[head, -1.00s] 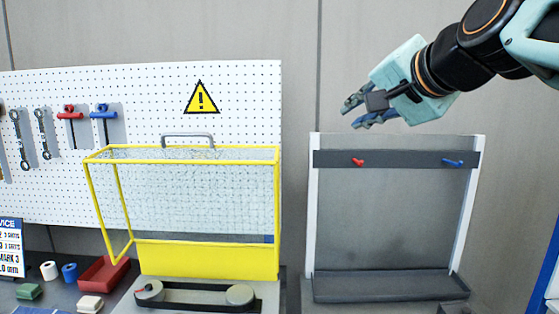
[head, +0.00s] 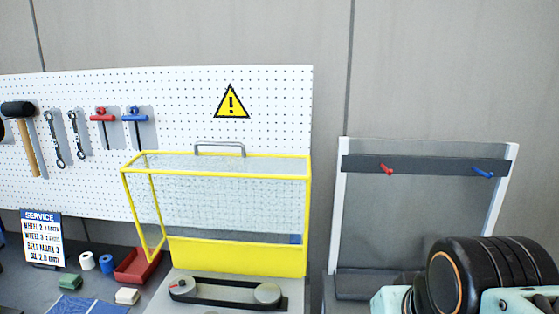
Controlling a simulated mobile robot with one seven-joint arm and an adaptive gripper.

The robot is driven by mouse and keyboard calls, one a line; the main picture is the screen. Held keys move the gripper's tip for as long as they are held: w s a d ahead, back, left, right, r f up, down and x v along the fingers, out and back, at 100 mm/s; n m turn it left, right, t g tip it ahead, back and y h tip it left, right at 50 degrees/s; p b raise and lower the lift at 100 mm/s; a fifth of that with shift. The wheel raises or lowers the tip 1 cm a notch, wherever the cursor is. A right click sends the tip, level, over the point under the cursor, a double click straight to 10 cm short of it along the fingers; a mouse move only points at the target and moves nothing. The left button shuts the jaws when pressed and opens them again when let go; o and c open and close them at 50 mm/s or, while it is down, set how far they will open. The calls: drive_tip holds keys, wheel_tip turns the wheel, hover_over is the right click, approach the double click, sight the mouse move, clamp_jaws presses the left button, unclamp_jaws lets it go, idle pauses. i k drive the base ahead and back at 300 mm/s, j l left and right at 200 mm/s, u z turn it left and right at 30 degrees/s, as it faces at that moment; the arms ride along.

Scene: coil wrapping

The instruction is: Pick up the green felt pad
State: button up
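The green felt pad (head: 70,281) is a small dark green block on the dark bench top at the lower left of the head view, left of the white block and behind the blue sheet. My arm is at the lower right, in front of the grey rack. Only part of the teal body of my gripper (head: 391,300) shows at the bottom edge. Its fingers are out of the picture, so I cannot see whether they are open or shut. My gripper is far to the right of the pad, and nothing touches the pad.
A white block (head: 127,296), white roll (head: 87,261), blue roll (head: 106,263) and red tray (head: 137,266) are near the pad. A service sign (head: 43,239) stands behind. A yellow guard cage (head: 237,257) over a belt unit (head: 225,292) stands between the pad and my arm.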

sight(71, 281)
drive_tip(key=u, duration=1.85)
drive_tip(key=i+j+z, duration=0.15)
drive_tip(key=z, duration=1)
drive_tip(key=i+j+z, duration=0.15)
drive_tip(key=j+z, duration=0.3)
drive_tip(key=j, duration=0.3)
drive_tip(key=j+z, duration=0.45)
drive_tip(key=j, duration=0.25)
